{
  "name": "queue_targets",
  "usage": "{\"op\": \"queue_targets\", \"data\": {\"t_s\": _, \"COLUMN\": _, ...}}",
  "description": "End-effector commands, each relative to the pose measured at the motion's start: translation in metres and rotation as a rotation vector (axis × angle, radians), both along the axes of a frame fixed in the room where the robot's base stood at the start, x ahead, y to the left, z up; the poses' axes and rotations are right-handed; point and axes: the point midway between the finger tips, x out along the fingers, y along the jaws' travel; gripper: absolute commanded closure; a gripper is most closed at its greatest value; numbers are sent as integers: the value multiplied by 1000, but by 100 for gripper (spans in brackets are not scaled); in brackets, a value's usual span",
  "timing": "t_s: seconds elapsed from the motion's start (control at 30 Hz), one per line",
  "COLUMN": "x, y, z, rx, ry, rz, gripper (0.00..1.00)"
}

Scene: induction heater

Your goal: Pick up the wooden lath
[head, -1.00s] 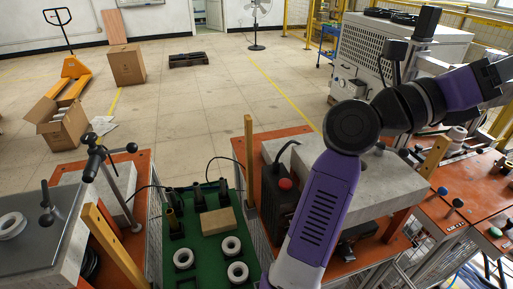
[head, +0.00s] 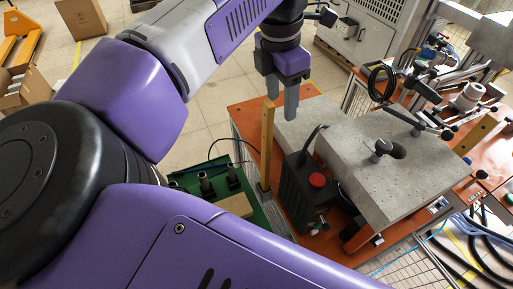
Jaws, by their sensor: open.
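A wooden lath (head: 267,145) stands upright at the left edge of the orange table (head: 244,118), beside a black box with a red button. My gripper (head: 282,108) points down with its two grey fingers apart and nothing between them. The left fingertip is just above the top of the lath in the picture, and the right finger is to the right of it. I cannot tell how far apart in depth they are. Another wooden strip (head: 474,134) shows at the far right.
The black box (head: 308,190) with its red button stands close to the right of the lath. Grey slabs (head: 385,185) lie further right. A green tray (head: 266,222) with a wooden block is at the lower left, partly hidden by my arm.

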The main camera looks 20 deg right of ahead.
Motion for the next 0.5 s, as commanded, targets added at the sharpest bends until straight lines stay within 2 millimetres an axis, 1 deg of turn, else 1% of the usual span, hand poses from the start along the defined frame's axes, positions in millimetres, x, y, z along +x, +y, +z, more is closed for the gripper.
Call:
{"op": "queue_targets", "data": {"t_s": 0.03, "x": 1, "y": 8, "z": 0, "rx": 29, "ry": -1, "rz": -5, "gripper": 47}}
{"op": "queue_targets", "data": {"t_s": 0.1, "x": 1, "y": 16, "z": -1, "rx": 63, "ry": 0, "rz": -15, "gripper": 47}}
{"op": "queue_targets", "data": {"t_s": 0.2, "x": 0, "y": 24, "z": -1, "rx": 94, "ry": 6, "rz": -31, "gripper": 47}}
{"op": "queue_targets", "data": {"t_s": 0.33, "x": -4, "y": 27, "z": -5, "rx": 109, "ry": 18, "rz": -49, "gripper": 47}}
{"op": "queue_targets", "data": {"t_s": 0.5, "x": -3, "y": 27, "z": -23, "rx": 106, "ry": 16, "rz": -53, "gripper": 47}}
